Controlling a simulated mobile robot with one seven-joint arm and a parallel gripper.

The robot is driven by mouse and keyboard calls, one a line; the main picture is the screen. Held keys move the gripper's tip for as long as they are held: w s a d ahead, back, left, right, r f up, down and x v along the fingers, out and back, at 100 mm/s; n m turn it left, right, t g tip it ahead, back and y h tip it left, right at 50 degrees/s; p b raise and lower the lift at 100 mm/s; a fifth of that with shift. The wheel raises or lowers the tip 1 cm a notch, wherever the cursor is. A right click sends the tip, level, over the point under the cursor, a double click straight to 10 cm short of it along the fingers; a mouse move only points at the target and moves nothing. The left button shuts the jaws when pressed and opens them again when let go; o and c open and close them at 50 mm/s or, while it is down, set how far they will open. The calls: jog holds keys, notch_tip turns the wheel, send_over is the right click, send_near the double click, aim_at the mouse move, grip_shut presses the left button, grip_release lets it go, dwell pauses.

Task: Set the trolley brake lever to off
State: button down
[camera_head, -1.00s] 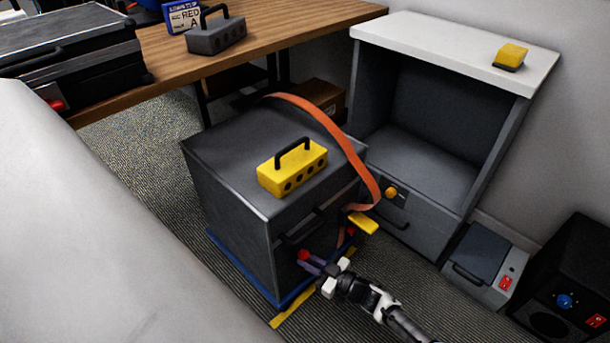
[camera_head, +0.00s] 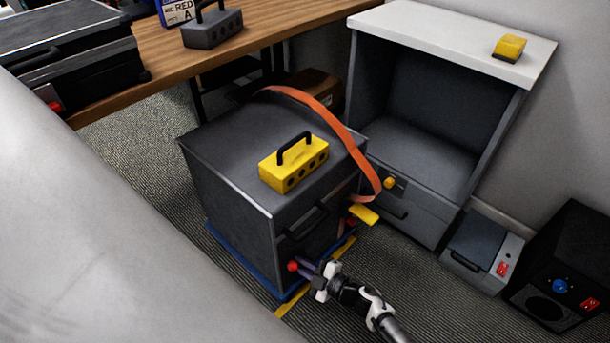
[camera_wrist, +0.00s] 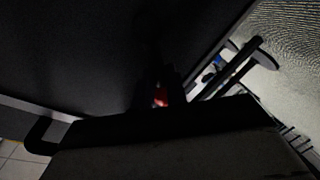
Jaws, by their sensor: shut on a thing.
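The trolley is a dark grey box (camera_head: 240,215) on a blue base (camera_head: 240,262), with a black handle on its front. The brake lever's red knob (camera_head: 293,266) sits low on that front. My gripper (camera_head: 303,267) reaches it from the lower right and is shut on the lever. In the wrist view, the red knob (camera_wrist: 160,98) shows dimly between dark fingers. The lever's arm and any off marking are hidden or too dark to read.
A yellow block with a black handle (camera_head: 294,163) sits on top, beside an orange strap (camera_head: 345,140). A yellow tab (camera_head: 363,215) juts out at the trolley's right. An open grey cabinet (camera_head: 430,130) stands behind; a black speaker-like box (camera_head: 570,265) is at right.

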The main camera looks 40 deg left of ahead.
jog(key=shift+s+f+n+t, duration=0.3)
jog(key=shift+f+n, duration=0.05)
jog(key=shift+n, duration=0.55)
jog(key=c, duration=1.4)
grip_release()
jog(key=shift+d, duration=0.1)
jog(key=d+r+p, duration=0.1)
jog(key=d+r, duration=0.1)
jog(key=d, duration=1.1)
jog(key=shift+d, duration=0.2)
jog(key=shift+w+r, duration=0.1)
